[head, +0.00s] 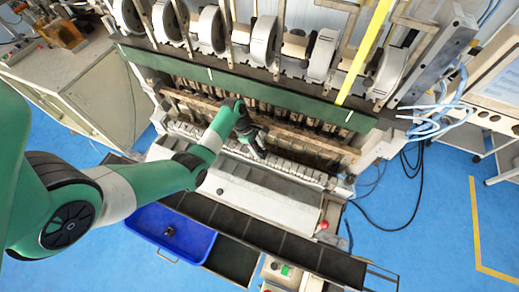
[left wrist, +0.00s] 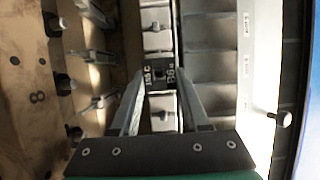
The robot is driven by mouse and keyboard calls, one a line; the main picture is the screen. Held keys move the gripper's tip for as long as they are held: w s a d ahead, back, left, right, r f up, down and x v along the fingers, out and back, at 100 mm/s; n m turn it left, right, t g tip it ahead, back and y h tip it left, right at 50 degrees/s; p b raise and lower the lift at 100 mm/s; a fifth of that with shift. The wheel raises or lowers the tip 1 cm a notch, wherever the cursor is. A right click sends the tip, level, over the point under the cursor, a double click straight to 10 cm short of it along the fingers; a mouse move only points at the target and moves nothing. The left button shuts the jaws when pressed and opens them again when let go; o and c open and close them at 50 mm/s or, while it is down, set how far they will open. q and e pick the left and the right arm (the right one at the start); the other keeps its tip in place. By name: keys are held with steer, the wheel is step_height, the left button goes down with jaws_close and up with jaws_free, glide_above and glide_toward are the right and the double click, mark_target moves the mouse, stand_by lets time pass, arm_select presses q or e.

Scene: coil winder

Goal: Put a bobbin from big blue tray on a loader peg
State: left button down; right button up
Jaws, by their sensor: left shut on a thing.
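My left gripper (head: 252,150) is over the front of the winder, above the pale loader row (head: 295,168). In the left wrist view its two fingers (left wrist: 160,90) are shut on a small dark piece, which I take to be a bobbin (left wrist: 160,74). Its lower side is hidden. Loader plates with short pegs (left wrist: 155,27) lie in a line beneath; another peg (left wrist: 162,115) shows between the fingers. I cannot tell whether the bobbin touches a peg. The big blue tray (head: 142,228) stands at the lower left with a dark bobbin (head: 169,231) in it. My right gripper is not in view.
The winder's large pale wheels (head: 262,40) and green beam (head: 230,80) stand behind the gripper. A long dark tray (head: 290,245) runs along the front. A yellow bar (head: 362,55) rises at the right. Cables (head: 400,190) hang at the right side.

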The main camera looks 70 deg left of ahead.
arm_select(q)
steer(key=shift+f, duration=0.2)
steer(key=shift+c, duration=1.5)
jaws_free()
steer(key=p+v, duration=0.1)
steer(key=v, duration=0.4)
steer(key=s+a+b, duration=0.1)
steer(key=s+a, duration=0.3)
steer(key=s+a+b, duration=0.1)
steer(key=s+a, duration=0.3)
steer(key=shift+s+a+b, duration=0.1)
steer(key=shift+s+b, duration=0.2)
steer(key=shift+s, duration=0.1)
steer(key=shift+r, duration=0.1)
